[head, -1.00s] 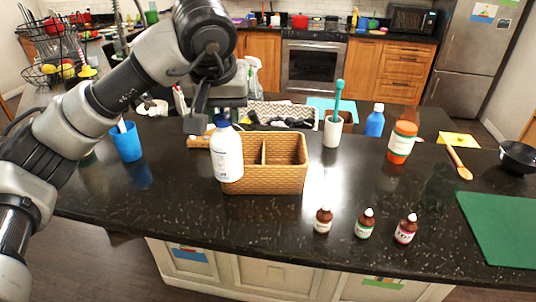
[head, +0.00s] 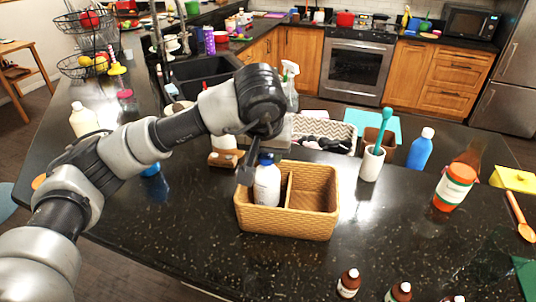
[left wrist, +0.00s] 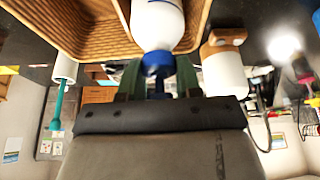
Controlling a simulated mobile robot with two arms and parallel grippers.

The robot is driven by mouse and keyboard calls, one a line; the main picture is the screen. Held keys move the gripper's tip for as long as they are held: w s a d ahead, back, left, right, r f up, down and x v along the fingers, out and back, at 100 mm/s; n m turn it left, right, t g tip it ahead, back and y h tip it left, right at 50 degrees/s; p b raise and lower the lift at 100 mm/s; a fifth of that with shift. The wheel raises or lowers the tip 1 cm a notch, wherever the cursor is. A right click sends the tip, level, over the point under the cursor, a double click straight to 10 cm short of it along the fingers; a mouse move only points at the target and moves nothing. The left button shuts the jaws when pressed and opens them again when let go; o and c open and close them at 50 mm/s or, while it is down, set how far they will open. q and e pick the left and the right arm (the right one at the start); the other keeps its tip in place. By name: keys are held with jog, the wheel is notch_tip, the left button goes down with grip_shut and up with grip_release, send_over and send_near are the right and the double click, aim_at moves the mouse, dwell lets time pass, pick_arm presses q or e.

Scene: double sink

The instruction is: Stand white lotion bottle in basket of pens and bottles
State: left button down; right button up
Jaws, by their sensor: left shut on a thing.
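The white lotion bottle (head: 267,186) with a blue cap stands upright in the left compartment of the tan woven basket (head: 288,226). Its lower part is hidden by the basket's front wall. My left gripper (head: 254,166) is shut on the bottle at its blue cap, above the basket's left side. The right compartment looks empty. My right gripper is out of view.
Behind the basket are a patterned bin (head: 325,129) and a spray bottle (head: 290,85). Small brown bottles (head: 348,283) stand in front.

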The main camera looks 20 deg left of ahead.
pick_arm(q)
jog(key=shift+f, duration=1.1)
jog(key=c, duration=0.8)
grip_release()
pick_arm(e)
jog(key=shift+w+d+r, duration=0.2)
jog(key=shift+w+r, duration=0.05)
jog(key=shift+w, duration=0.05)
pick_arm(q)
jog(key=shift+o, duration=0.2)
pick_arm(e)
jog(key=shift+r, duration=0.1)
pick_arm(q)
jog(key=shift+r, duration=0.3)
jog(key=b+v, duration=0.2)
jog(key=v, duration=0.9)
jog(key=shift+s+r, duration=0.3)
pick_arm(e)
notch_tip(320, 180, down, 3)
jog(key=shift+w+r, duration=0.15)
pick_arm(q)
jog(key=shift+r, duration=0.1)
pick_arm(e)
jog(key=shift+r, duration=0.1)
